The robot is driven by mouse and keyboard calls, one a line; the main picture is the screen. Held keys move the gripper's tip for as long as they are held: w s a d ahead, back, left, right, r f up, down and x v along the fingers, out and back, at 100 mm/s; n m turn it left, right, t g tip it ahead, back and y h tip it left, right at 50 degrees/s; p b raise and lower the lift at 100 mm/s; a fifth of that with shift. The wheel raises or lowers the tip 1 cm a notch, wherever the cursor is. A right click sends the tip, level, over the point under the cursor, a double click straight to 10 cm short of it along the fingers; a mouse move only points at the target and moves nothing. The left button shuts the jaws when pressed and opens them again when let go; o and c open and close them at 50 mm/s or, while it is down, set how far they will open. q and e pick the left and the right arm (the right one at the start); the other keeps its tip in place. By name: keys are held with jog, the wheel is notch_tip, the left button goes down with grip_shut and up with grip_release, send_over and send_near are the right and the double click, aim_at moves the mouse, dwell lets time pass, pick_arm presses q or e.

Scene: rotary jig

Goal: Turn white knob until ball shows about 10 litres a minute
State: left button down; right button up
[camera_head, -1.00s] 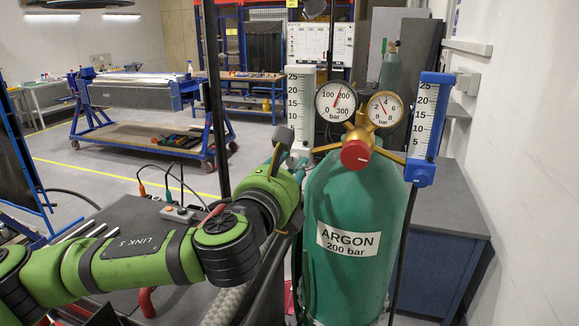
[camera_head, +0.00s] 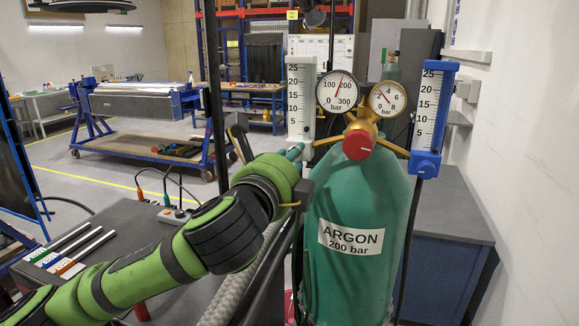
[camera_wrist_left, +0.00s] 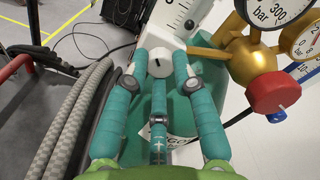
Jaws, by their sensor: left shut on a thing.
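The white flowmeter (camera_head: 300,97) stands left of the gauges, with a scale from 5 to 25. Its white knob (camera_wrist_left: 161,62) shows in the left wrist view with a dark mark on its face; the head view hides the knob behind my gripper. My left gripper (camera_head: 296,154) is at the flowmeter's lower end. In the wrist view, its teal fingers (camera_wrist_left: 161,75) are closed around the knob, one on each side and one below. My right gripper is out of view.
A green argon cylinder (camera_head: 352,270) stands right of my arm, with two gauges (camera_head: 338,91) and a red knob (camera_head: 359,146) on a brass regulator. A blue flowmeter (camera_head: 432,110) is at the right. A grey braided hose (camera_wrist_left: 75,115) runs left of my gripper.

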pick_arm(q)
jog(key=shift+r+n+b, duration=0.15)
jog(key=shift+n+b, duration=0.45)
jog(key=shift+n, duration=3.25)
jog(key=shift+r+n+b, duration=0.1)
jog(key=shift+n+b, duration=0.5)
jog(key=shift+n, duration=3.25)
jog(key=c, duration=1.1)
grip_release()
jog(key=shift+o, duration=0.4)
jog(key=shift+w+f, duration=0.15)
jog(key=v, duration=1.2)
